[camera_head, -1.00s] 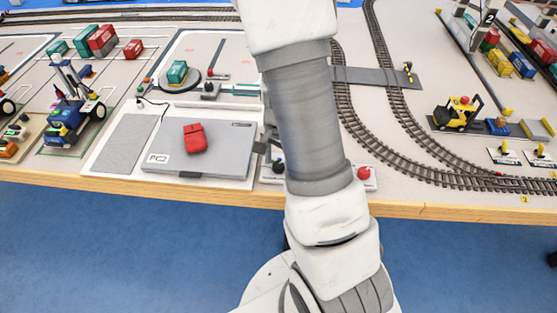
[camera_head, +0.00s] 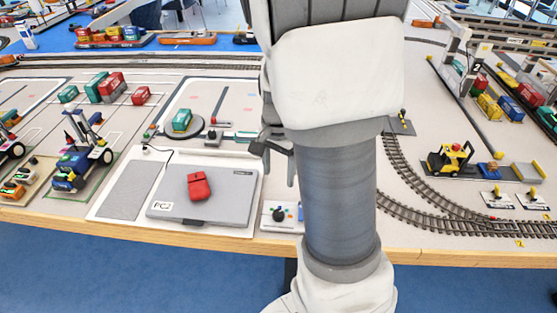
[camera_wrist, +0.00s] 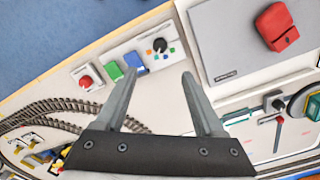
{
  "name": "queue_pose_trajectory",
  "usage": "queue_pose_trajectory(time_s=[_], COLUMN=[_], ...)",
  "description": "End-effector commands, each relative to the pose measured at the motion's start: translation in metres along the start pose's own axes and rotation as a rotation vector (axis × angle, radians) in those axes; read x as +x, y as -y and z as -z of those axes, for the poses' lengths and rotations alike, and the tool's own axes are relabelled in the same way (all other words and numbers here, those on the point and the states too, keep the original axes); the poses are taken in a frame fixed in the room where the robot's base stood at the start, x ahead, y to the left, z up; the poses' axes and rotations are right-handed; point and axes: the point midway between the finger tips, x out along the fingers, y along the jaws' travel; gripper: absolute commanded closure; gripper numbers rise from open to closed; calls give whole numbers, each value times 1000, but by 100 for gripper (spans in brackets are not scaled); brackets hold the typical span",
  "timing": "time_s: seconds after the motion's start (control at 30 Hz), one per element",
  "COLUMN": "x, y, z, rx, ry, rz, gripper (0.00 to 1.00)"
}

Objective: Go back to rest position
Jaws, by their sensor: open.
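My gripper (camera_wrist: 158,76) is open and empty in the wrist view, its two grey fingers spread above the pale table near the control panel. In the head view my gripper (camera_head: 278,160) shows only in part beside my arm, over the table right of the grey laptop. My white and grey arm rises through the middle of the head view and hides part of the table and tracks.
A closed laptop (camera_head: 232,201) with a red object (camera_head: 199,187) lies near the front edge (camera_head: 180,229). A panel with a black knob (camera_head: 278,214) sits beside it. A yellow forklift (camera_head: 450,158), tracks (camera_head: 420,195) and toy cranes fill the table.

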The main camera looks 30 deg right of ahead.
Motion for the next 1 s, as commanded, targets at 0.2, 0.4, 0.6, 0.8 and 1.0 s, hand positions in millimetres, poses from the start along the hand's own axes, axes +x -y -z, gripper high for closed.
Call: queue_pose_trajectory(time_s=[0.2, 0.4, 0.6, 0.8, 1.0], x=[-17, -18, -18, -22, -61], y=[0, 0, 0, 0, 1], z=[0, 0, 0, -2, -28], rx=[0, 0, 0, -14, -170], ry=[-2, -1, -1, -1, -13], rz=[1, 0, 0, 10, 90], gripper=[29, 29, 29, 29, 29])
